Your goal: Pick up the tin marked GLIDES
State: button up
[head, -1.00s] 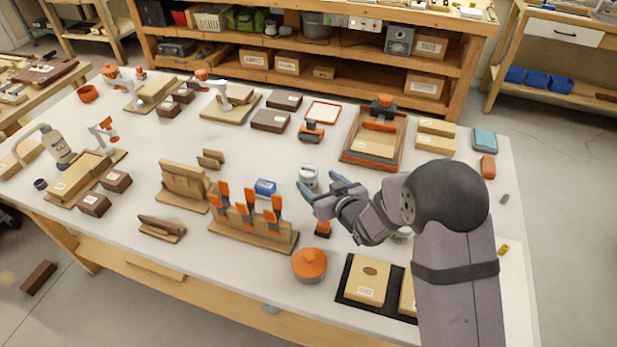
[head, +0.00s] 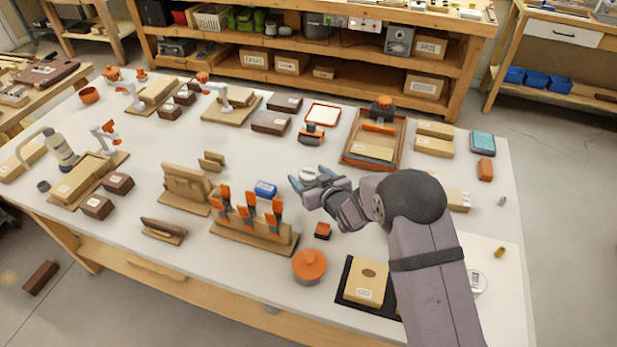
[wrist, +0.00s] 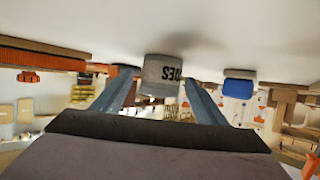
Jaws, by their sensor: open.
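The tin (head: 308,174) is a small pale grey cylinder standing on the white bench top, partly hidden by my gripper in the head view. In the wrist view, the tin (wrist: 161,72) shows upside down, with dark letters ending in "DES"; the rest of the word is out of sight. My gripper (head: 307,179) is open, with its blue-grey fingers at the tin. In the wrist view, the fingers of my gripper (wrist: 153,88) stand one on each side of the tin, with a gap at both sides. How deep the tin sits between them is unclear.
A blue box (head: 265,189) and a wooden rack with orange clamps (head: 245,210) stand to the left. A small orange-topped block (head: 323,231) and an orange round pot (head: 309,265) are in front. An orange-rimmed tray (head: 374,136) lies behind right. Another round tin (head: 478,281) is at the right.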

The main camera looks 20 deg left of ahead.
aim_at(308, 173)
jog(key=shift+w+a, duration=0.1)
jog(key=c, duration=1.2)
jog(key=shift+o, duration=0.2)
jog(key=shift+r, duration=0.1)
notch_tip(308, 173, up, 10)
jog(key=shift+f+b, duration=0.1)
jog(key=shift+b, duration=0.45)
